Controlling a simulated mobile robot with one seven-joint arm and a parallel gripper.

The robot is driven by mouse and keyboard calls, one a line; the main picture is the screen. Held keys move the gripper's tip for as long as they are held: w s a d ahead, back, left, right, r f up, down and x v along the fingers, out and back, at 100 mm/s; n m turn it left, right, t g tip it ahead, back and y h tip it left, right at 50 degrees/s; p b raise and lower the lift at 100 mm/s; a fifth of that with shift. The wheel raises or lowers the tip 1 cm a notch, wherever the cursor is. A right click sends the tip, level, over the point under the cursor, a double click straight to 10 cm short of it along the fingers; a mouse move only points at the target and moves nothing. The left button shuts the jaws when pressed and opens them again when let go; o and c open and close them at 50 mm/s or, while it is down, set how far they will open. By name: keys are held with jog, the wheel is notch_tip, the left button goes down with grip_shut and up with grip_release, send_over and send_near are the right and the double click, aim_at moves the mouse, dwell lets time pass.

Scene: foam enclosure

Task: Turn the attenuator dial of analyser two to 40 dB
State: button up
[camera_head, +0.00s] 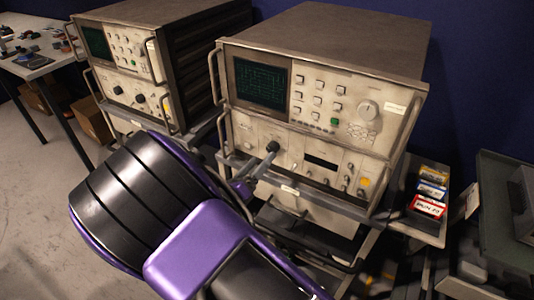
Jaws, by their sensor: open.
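Two beige analysers stand side by side. The right analyser (310,160) is nearer, with a green-grid screen and rows of buttons; the left analyser (125,70) is alike. Their labels are too small to read, so I cannot tell by number which is two. On the right one, a dark knob (272,147) sits on the lower panel and a pale round dial (368,107) on the upper right. My gripper (258,164) is open in front of the lower panel, at the dark knob; whether it touches is unclear. My arm hides part of it. The dial setting is not readable.
Metal handles (216,80) stick out at the front edges of the analysers. A side tray (425,228) with small coloured boxes (430,190) is at the right. A table (30,55) with small items stands far left. Open floor (40,200) lies at left.

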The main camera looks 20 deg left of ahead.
aim_at(270, 149)
jog(key=shift+w+d, duration=0.2)
jog(key=shift+w, duration=1.9)
grip_shut()
